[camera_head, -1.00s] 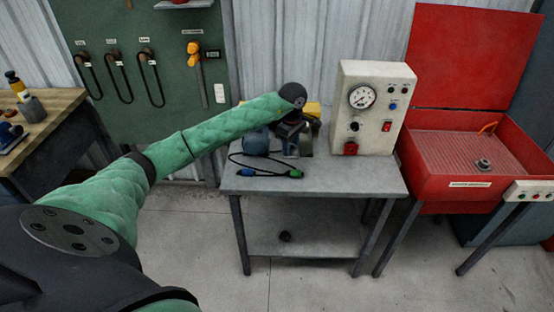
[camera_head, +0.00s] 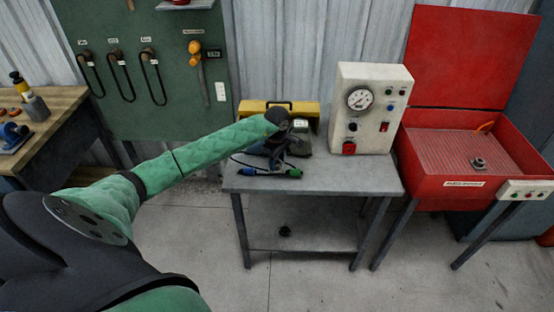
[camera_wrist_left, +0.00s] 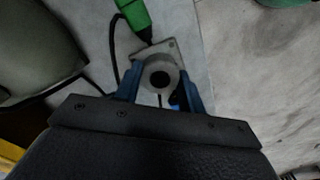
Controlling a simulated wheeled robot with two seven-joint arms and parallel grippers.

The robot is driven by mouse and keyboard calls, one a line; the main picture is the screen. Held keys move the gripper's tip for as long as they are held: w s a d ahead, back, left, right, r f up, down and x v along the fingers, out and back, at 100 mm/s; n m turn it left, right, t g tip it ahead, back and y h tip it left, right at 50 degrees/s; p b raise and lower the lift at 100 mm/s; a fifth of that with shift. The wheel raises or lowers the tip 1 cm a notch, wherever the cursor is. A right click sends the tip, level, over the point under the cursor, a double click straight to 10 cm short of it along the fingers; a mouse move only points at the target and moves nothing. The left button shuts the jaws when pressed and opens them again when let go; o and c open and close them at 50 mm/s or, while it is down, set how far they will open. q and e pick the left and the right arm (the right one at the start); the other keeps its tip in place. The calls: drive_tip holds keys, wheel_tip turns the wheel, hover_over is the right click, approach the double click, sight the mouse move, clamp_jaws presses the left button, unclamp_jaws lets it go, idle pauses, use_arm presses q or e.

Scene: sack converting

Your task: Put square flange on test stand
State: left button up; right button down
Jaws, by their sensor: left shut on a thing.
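My left gripper (camera_head: 290,148) is over the left part of the grey bench (camera_head: 345,180). In the left wrist view the blue fingers of the left gripper (camera_wrist_left: 162,82) are shut on the square flange (camera_wrist_left: 159,70), a grey plate with a round, bored collar. The collar sits between the fingers and the plate shows beyond them. In the head view my gripper hides the flange. A cream box with a dial gauge (camera_head: 372,108) stands upright on the bench, right of my gripper. I cannot tell which part is the test stand. My right gripper is not in view.
A yellow case (camera_head: 270,106) is behind. A red wash basin (camera_head: 450,155) stands right. The front-right bench top is clear.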

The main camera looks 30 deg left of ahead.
use_arm(q)
drive_tip(key=shift+f, duration=0.25)
drive_tip(key=shift+f, duration=0.1)
idle(0.3)
drive_tip(key=shift+f, duration=0.1)
drive_tip(key=shift+b, duration=0.3)
